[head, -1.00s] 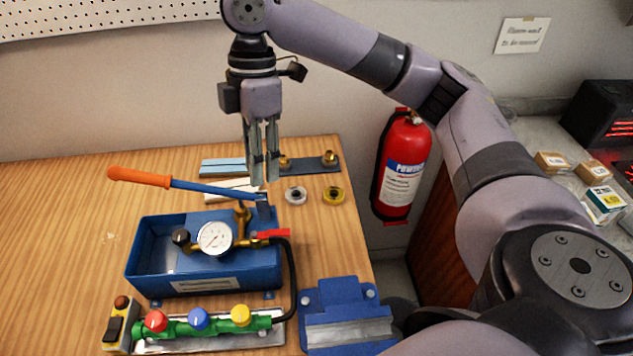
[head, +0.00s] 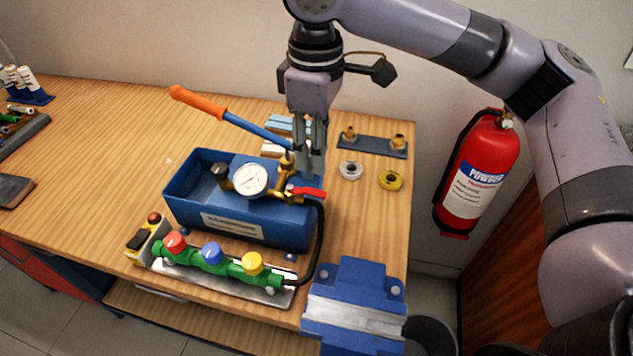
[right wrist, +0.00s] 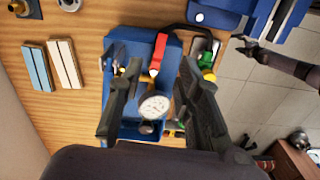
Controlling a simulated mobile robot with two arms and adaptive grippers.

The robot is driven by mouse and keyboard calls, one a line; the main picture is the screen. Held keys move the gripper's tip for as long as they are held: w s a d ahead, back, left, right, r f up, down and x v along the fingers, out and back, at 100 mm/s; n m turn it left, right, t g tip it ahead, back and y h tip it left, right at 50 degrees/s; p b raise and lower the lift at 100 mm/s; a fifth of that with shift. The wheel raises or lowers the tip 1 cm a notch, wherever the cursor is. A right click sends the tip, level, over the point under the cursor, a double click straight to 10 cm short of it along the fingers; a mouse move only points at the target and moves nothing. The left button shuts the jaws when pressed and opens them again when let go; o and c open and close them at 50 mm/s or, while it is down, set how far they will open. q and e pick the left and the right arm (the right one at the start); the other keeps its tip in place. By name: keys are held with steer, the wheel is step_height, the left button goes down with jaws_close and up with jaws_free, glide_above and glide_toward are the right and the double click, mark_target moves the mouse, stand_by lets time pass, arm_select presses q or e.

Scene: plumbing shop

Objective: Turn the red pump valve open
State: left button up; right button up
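The red pump valve lever (head: 307,192) sits at the right end of the brass fitting on the blue test pump (head: 260,228), beside the round gauge (head: 250,180). In the right wrist view the red lever (right wrist: 158,52) shows between the spread fingers. My right gripper (head: 312,168) points down, open and empty, just behind and above the lever; I see no contact. It also shows in the right wrist view (right wrist: 160,72). A gripper on another arm, likely my left (right wrist: 252,47), appears small at the upper right there; its opening is unclear. The head view does not show it.
The pump's orange-handled lever (head: 200,103) slopes down close to my right gripper. A green manifold (head: 215,262) and blue vise (head: 350,305) stand in front. Fittings (head: 373,146) and two rings lie to the right. A fire extinguisher (head: 482,175) hangs beyond the table edge.

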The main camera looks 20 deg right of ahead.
mark_target(316, 192)
step_height(316, 192, down, 8)
steer(key=shift+f, duration=0.2)
steer(key=shift+a, duration=0.1)
jaws_close()
stand_by(0.3)
